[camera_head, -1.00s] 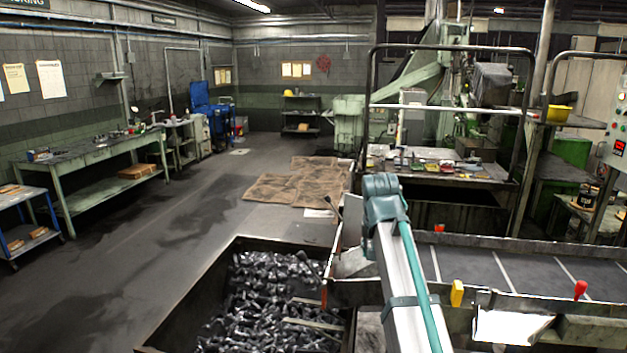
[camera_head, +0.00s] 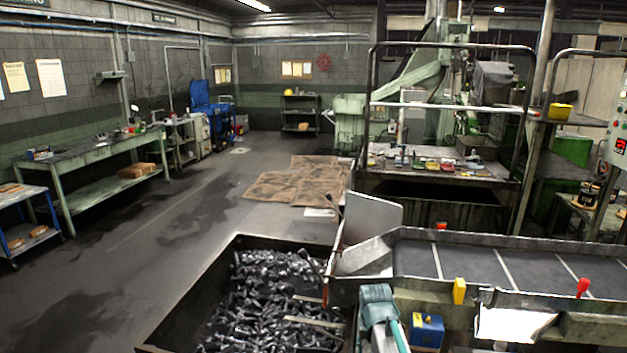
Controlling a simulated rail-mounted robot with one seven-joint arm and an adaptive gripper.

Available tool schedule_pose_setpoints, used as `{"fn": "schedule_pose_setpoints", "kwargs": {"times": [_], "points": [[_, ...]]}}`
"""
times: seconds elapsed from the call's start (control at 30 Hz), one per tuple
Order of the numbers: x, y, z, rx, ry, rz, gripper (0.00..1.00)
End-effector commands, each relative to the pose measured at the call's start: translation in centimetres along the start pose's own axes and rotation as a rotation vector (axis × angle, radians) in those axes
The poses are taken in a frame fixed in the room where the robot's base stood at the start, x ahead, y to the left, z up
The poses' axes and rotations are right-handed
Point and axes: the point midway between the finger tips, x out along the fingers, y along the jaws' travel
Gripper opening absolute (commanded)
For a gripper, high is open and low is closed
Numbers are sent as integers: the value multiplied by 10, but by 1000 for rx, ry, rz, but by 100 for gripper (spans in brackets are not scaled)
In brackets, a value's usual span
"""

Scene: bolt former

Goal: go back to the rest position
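My arm shows at the bottom centre of the head view, a teal and grey link low in front of the conveyor's left end. My gripper is not in view, so its state and anything in it are hidden. The dark metal bin (camera_head: 180,317) full of bolts (camera_head: 265,295) stands just left of my arm. The conveyor (camera_head: 470,262) with its dark slatted belt runs to the right from a metal chute (camera_head: 368,232).
A blue box (camera_head: 427,330) sits right of my arm, below a yellow part (camera_head: 459,290) and a red knob (camera_head: 583,287) on the conveyor frame. A workbench (camera_head: 90,155) lines the left wall. The floor (camera_head: 190,215) between is clear, with cardboard (camera_head: 298,183) lying farther back.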

Motion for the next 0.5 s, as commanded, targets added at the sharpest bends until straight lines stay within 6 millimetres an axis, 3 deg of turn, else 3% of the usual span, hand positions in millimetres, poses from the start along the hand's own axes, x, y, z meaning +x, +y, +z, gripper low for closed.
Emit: {"fn": "schedule_pose_setpoints", "kwargs": {"times": [0.03, 0.2, 0.5], "points": [[23, 0, 21, -6, -31, -1, 34], [86, 2, 79, -23, -123, -5, 34], [175, 4, 196, -42, -295, -16, 34]]}}
